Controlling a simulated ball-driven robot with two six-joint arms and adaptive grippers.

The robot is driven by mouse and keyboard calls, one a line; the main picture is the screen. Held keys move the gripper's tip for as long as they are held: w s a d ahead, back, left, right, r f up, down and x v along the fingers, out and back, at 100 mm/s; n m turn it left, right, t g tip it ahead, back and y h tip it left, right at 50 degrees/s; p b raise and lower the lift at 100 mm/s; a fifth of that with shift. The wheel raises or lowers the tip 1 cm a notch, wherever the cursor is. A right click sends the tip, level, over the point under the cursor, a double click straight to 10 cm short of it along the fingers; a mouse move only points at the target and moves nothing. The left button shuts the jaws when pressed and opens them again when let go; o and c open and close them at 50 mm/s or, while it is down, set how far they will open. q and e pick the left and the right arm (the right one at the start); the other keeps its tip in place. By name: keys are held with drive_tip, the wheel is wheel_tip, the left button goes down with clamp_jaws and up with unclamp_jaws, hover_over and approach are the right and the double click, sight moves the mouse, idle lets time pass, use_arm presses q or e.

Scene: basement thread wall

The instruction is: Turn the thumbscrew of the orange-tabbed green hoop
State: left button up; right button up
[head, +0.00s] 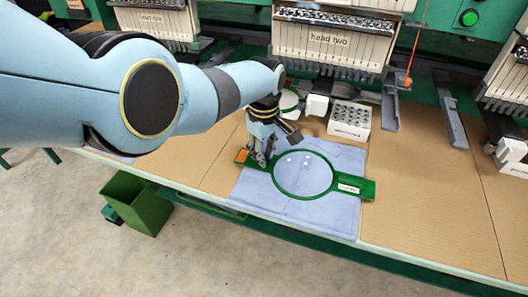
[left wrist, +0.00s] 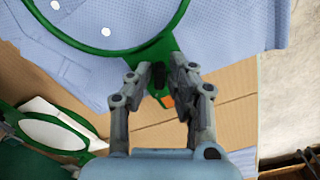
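The green hoop (head: 332,180) lies flat on light blue cloth at the table's front, with an orange tab (head: 242,156) on its left arm and a white label on its right arm. My left gripper (head: 262,162) points down at the hoop's left side, beside the orange tab. In the left wrist view its fingers (left wrist: 160,70) are drawn close together, with a small dark piece, apparently the thumbscrew (left wrist: 157,76), between the tips. I cannot tell whether both tips touch it. Part of the orange tab (left wrist: 168,101) shows behind the fingers. My right gripper is out of view.
A white tray with round holes (head: 350,120) stands behind the cloth. A smaller green hoop (head: 298,100) is near the machine, partly hidden by my arm. Embroidery heads (head: 330,45) line the back. A green bin (head: 140,203) stands on the floor. The table (head: 430,190) to the right is clear.

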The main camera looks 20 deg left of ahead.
use_arm(q)
drive_tip(key=shift+o, duration=1.2)
drive_tip(key=shift+r, duration=0.1)
wheel_tip(320, 180, up, 12)
